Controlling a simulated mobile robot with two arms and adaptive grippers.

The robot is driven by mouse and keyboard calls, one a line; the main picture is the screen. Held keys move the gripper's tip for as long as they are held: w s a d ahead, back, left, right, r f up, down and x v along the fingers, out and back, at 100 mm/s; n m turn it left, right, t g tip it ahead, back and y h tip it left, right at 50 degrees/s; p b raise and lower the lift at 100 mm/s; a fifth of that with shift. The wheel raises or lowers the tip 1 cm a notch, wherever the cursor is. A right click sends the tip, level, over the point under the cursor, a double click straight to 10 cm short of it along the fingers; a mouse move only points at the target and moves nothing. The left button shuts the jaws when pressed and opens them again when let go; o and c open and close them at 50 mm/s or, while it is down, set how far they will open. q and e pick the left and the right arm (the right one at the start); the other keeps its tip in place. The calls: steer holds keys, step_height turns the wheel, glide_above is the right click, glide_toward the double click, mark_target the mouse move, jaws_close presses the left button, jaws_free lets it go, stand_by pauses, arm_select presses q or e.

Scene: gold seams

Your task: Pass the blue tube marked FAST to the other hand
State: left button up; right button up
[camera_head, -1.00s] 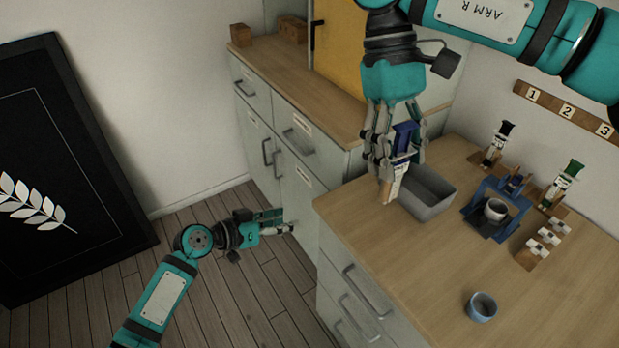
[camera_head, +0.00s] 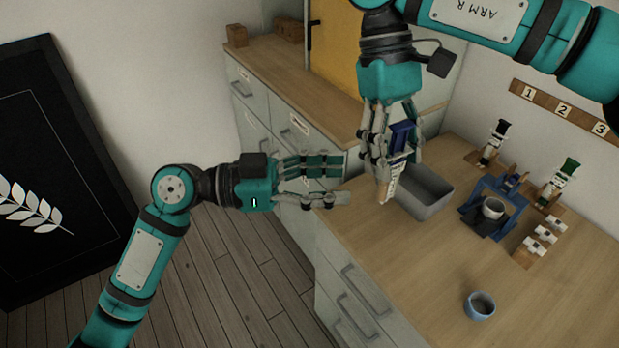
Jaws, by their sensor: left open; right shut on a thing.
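The blue tube (camera_head: 401,137) is held in my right gripper (camera_head: 388,160), which points down above the worktop's near left corner. The tube has a blue upper part and a pale labelled lower end; its marking is too small to read. My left gripper (camera_head: 338,180) is open and empty. It points right, left of the tube and apart from it, close to the worktop's left edge.
A grey bin (camera_head: 426,193) stands on the worktop (camera_head: 405,270) just right of the tube. A blue stand (camera_head: 484,210) with a cup, tubes in wooden holders (camera_head: 557,184) and a small blue-grey cup (camera_head: 480,306) are further right.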

mark_target(384, 199)
arm_select(q)
steer(key=d, duration=0.3)
steer(key=w+d, duration=0.1)
steer(key=d, duration=0.4)
steer(key=shift+w+d, duration=0.25)
steer(key=shift+d, duration=0.15)
steer(key=shift+c, duration=0.3)
steer(key=shift+s, duration=0.1)
jaws_close()
arm_select(e)
steer(key=shift+w+d, duration=0.1)
arm_select(q)
steer(key=shift+s, duration=0.1)
arm_select(e)
steer(key=o, duration=1.2)
steer(key=shift+o, duration=0.2)
steer(key=shift+r, duration=0.1)
